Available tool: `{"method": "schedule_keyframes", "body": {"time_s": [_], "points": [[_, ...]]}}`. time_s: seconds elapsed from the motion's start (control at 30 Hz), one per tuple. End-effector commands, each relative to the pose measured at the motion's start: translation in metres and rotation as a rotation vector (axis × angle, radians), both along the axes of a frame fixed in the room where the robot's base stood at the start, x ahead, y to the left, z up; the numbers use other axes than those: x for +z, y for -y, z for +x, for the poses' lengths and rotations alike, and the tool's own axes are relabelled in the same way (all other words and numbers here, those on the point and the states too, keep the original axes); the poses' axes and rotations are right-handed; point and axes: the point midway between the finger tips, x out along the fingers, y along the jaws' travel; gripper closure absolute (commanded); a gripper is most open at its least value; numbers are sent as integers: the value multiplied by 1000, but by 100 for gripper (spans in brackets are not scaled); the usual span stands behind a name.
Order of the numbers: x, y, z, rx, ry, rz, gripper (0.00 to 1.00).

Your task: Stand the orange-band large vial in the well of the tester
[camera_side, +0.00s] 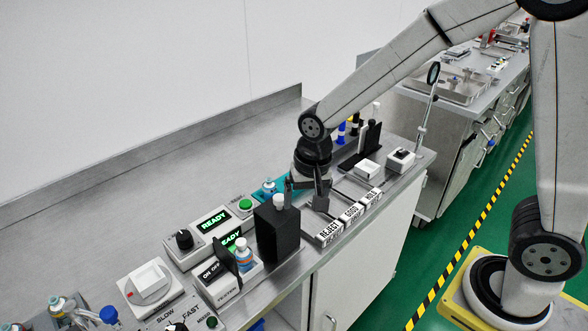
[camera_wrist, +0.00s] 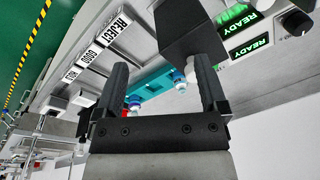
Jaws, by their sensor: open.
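A vial with a pale cap, a blue part and an orange band (camera_side: 243,254) stands upright in the side view, at the white tester (camera_side: 218,283) with an ON/OFF panel. Its base is hidden, so I cannot tell how deep it sits. My gripper (camera_side: 306,193) points down over the bench, right of the tester and beside a tall black block (camera_side: 278,236). In the wrist view my gripper (camera_wrist: 160,82) has its fingers wide apart, with nothing held between them.
A white-capped vial (camera_side: 278,201) shows at the top of the black block. Trays labelled REJECT (camera_side: 329,232), GOOD and HOLD lie right of my gripper. READY displays (camera_side: 214,221) and a black knob (camera_side: 184,239) stand behind the tester. The left rear bench is clear.

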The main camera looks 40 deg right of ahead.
Motion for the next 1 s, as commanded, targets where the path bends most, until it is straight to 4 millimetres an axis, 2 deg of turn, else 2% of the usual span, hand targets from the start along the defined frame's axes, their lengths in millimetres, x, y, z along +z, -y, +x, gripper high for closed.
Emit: {"method": "schedule_keyframes", "body": {"time_s": [0.03, 0.2, 0.4, 0.5, 0.67, 1.0], "points": [[0, 11, -9, 45, 13, -7, 8], [-4, 39, -40, 234, 55, -41, 8], [-10, 62, -74, 424, 93, -88, 8], [-12, 68, -84, 486, 105, -106, 8], [-14, 73, -92, 534, 112, -120, 8], [-14, 73, -93, 539, 113, -121, 8]]}}
